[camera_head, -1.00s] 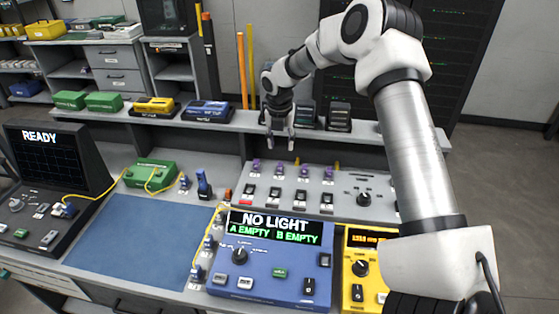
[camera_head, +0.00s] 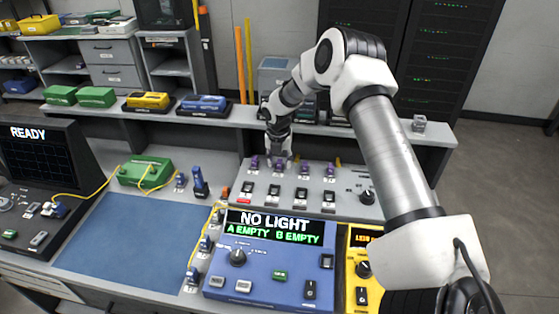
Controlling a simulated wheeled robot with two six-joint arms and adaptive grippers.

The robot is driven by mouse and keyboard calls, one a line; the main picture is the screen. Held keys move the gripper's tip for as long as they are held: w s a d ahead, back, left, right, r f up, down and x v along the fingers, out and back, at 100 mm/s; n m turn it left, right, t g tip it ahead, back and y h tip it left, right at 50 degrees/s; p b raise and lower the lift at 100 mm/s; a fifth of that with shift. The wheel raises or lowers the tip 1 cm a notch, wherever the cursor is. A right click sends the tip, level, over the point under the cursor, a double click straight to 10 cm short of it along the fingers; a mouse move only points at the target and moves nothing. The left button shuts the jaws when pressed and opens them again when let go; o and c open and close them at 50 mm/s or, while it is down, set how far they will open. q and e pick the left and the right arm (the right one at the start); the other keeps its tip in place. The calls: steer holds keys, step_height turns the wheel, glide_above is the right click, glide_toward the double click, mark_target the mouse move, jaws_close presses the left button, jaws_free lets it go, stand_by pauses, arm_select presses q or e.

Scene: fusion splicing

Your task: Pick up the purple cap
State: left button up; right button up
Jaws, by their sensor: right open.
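Several purple caps stand in a row along the back of the grey sloped panel (camera_head: 345,203). They include a left one (camera_head: 254,163), a second one (camera_head: 279,167), a third one (camera_head: 304,169) and a right one (camera_head: 330,171). My right gripper (camera_head: 279,160) is open and points down at the second cap from the left. Its fingertips are at about the height of the cap's top, one on each side in the picture. I cannot tell whether they touch it. My left gripper is not in view.
A blue tester (camera_head: 267,262) reading "NO LIGHT" stands in front of the panel, beside a yellow device (camera_head: 358,290). A shelf (camera_head: 225,117) with coloured boxes runs behind. The blue mat (camera_head: 130,240) on the left is clear.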

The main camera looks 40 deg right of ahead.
mark_target(280, 160)
steer(key=shift+a, duration=0.1)
steer(key=c, duration=0.8)
steer(key=shift+r, duration=0.2)
steer(key=shift+c, duration=0.2)
steer(key=shift+r+b, duration=0.3)
steer(key=shift+r, duration=0.05)
step_height(280, 160, up, 2)
steer(key=shift+r+b, duration=0.1)
steer(key=shift+b, duration=0.35)
steer(key=s+a+b, duration=0.1)
steer(key=s+a, duration=0.2)
steer(key=a, duration=0.1)
steer(key=s+a+r+b, duration=0.1)
steer(key=s+a, duration=0.3)
steer(key=s+a+b, duration=0.1)
steer(key=s+a, duration=0.2)
steer(key=a, duration=0.1)
steer(key=shift+s+a+r+b, duration=0.1)
steer(key=shift+s+r+b, duration=0.1)
steer(key=shift+r+b, duration=0.2)
jaws_close()
